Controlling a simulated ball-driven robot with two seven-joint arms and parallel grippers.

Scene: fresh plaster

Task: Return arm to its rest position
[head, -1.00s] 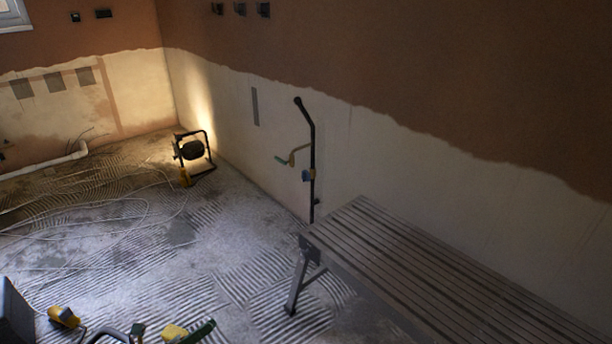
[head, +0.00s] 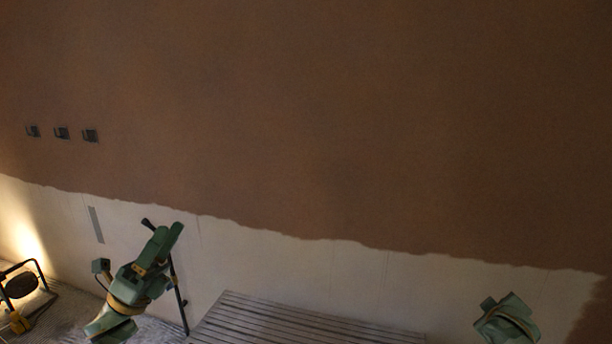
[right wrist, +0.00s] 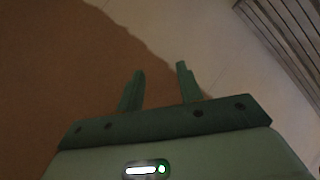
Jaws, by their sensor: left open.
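My left arm rises from the lower left of the head view, green with a yellowish band. Its gripper (head: 168,238) is raised and open, with nothing seen between the fingers. It overlaps the dark upright pole in the picture; I cannot tell the distance between them. A green part of my right arm (head: 508,320) shows at the lower right of the head view; its fingers cannot be made out there. In the right wrist view my right gripper (right wrist: 160,72) has two green fingers standing apart, with only the wall behind them and nothing held.
A slatted platform (head: 290,325) stands along the wall at the bottom. A dark pole (head: 180,290) leans near its left end. A lit work lamp (head: 20,288) stands at the far left. The wall (head: 350,130) is brown plaster above, pale below, with three small boxes.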

